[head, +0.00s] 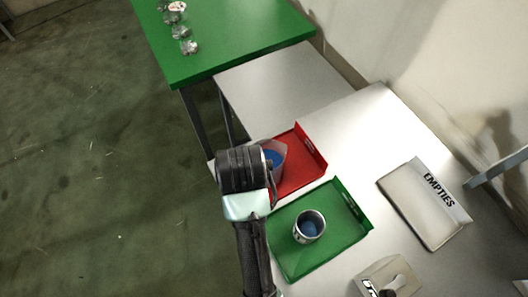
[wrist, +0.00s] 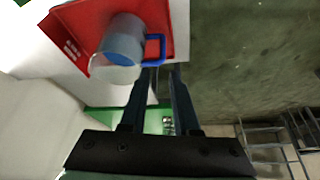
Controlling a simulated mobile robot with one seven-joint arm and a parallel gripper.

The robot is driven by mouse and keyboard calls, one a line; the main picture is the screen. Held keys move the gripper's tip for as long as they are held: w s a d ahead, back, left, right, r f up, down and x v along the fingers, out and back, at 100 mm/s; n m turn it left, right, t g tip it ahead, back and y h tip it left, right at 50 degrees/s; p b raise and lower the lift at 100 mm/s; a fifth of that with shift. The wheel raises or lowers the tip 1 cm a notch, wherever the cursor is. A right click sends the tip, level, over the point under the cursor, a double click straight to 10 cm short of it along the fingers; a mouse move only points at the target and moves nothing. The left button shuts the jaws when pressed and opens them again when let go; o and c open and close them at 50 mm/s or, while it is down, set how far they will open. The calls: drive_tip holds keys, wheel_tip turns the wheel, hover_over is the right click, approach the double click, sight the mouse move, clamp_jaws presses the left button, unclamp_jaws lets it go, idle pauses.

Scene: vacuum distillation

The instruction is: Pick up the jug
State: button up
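The jug (wrist: 122,45) is a clear vessel with a blue handle and blue contents. It stands on the red tray (wrist: 75,22) in the wrist view. In the head view the jug (head: 276,158) is partly hidden behind my arm. My gripper (wrist: 162,72) is open, its two fingers apart with nothing seen held between them. The fingertips are close to the blue handle, at its lower side in the wrist view; I cannot tell whether they touch it. The fingers are hidden in the head view.
A green tray (head: 285,256) beside the red one holds a metal cup (head: 310,226) with blue contents. A tray labelled EMPTIES (head: 425,205) and a pale box (head: 390,278) lie right. Several glass vessels (head: 185,35) stand on the far green table (head: 240,38). The white tabletop behind the red tray is bare.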

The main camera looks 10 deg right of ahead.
drive_tip(key=shift+s+a+f+p+x, duration=0.1)
drive_tip(key=shift+s+p+x, duration=0.1)
drive_tip(key=shift+x, duration=2)
drive_tip(key=shift+s+a+f+p+x, duration=0.15)
drive_tip(key=shift+p+x, duration=0.1)
drive_tip(key=shift+x, duration=1.95)
drive_tip(key=shift+s+p+x, duration=0.2)
drive_tip(key=shift+x, duration=2)
clamp_jaws()
drive_tip(key=shift+w+r, duration=0.1)
drive_tip(key=shift+r, duration=0.05)
